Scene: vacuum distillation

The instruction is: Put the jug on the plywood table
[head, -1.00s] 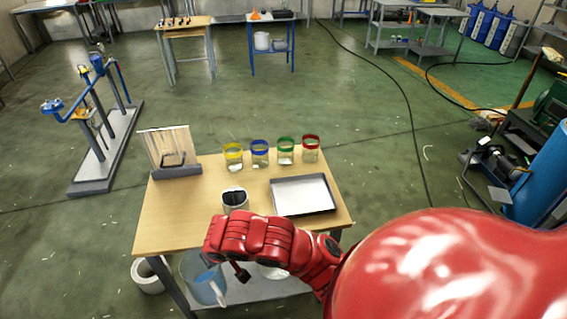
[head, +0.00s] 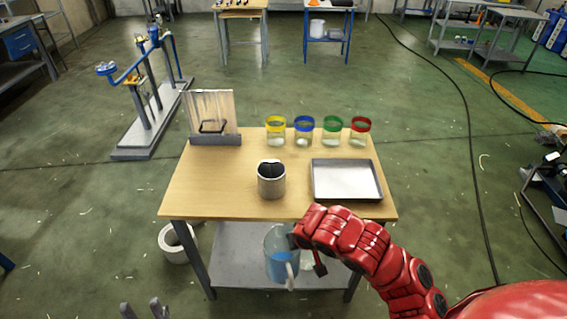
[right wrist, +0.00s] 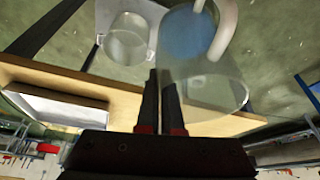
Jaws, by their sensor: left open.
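The clear jug (head: 279,242), with blue liquid and a white handle, hangs in front of the plywood table's (head: 215,190) front edge. Its upper part is slightly below the tabletop edge in the picture. My right gripper (head: 296,238) is at its right side. In the right wrist view the two dark fingers (right wrist: 161,88) are close together at the wall of the jug (right wrist: 215,85), shut on it. My left gripper (head: 142,310) shows only its two grey fingertips at the bottom edge, apart and empty, left of the table.
A grey mug-like pot (head: 271,184) and a shallow tray (head: 347,180) stand on the table. Several lidded jars (head: 303,133) and a framed stand (head: 215,138) line the back. Bare wood lies at the left front. A clear container (right wrist: 128,42) sits on the lower shelf.

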